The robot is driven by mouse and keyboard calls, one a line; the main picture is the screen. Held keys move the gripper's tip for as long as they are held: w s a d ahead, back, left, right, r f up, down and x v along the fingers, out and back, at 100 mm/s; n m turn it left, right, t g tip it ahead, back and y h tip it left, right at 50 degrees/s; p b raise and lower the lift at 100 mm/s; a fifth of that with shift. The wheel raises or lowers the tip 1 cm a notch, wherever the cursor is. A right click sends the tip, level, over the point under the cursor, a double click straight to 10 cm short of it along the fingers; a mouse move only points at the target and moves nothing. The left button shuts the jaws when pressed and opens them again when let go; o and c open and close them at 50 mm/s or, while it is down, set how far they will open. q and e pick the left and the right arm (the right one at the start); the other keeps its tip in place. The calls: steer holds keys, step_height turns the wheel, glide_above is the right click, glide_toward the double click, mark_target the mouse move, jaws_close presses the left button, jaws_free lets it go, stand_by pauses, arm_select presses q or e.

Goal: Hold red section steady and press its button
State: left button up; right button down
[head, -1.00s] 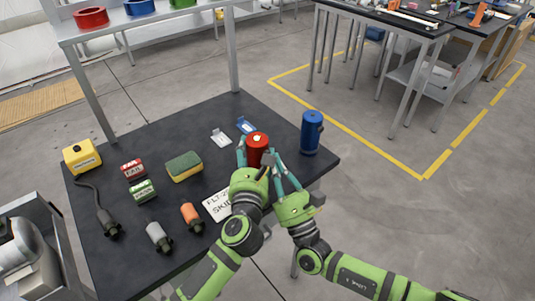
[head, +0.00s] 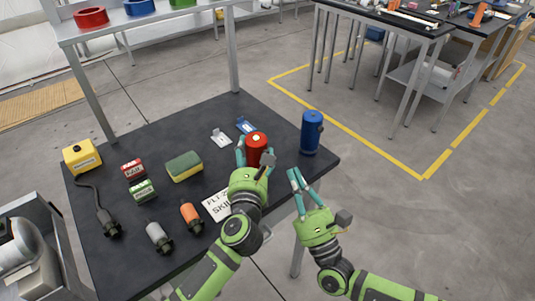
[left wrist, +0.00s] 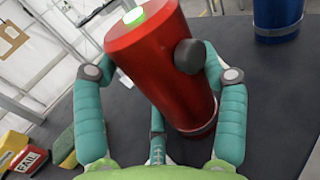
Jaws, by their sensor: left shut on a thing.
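The red section (head: 257,152) is a red cylinder near the right part of the black table. My left gripper (head: 254,160) is shut around it, with teal fingers on both sides. In the left wrist view the red section (left wrist: 160,65) leans in the picture between the fingers and has a dark round knob on its side.
A blue cylinder (head: 311,132) stands right of the red section. Free floor lies right of the table.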

arm_select(q)
steer(key=o, duration=1.7)
steer(key=shift+c, duration=0.2)
steer(key=shift+f, duration=0.1)
steer(key=shift+s, duration=0.15)
